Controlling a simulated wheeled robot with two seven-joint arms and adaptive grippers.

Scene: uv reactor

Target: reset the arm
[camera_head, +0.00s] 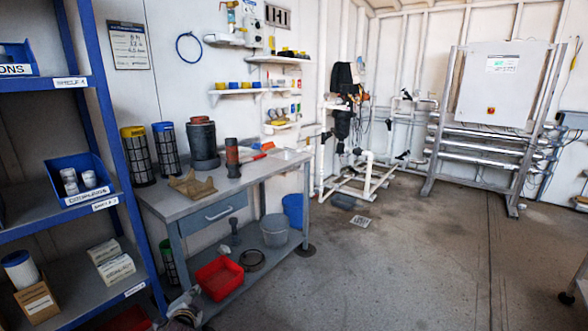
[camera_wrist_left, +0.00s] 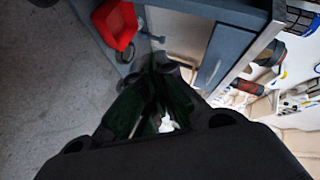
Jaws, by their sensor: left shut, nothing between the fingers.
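My left gripper (camera_head: 184,314) shows only in part at the bottom edge of the head view, low in front of the workbench (camera_head: 160,205). In the left wrist view my left gripper (camera_wrist_left: 166,66) has its dark fingers together, with nothing held between them. The red bin (camera_wrist_left: 116,24) and the blue-grey drawer front (camera_wrist_left: 222,60) of the bench lie beyond the fingertips there. The rest of my left arm is mostly out of the head view. My right gripper is in neither view.
A blue shelf rack (camera_head: 105,110) stands close on the left. The bench carries filter cartridges (camera_head: 138,155) and a brown bracket (camera_head: 192,185). Its lower shelf holds a red bin (camera_head: 220,278) and a grey bucket (camera_head: 275,230). The floor (camera_head: 400,270) to the right is open.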

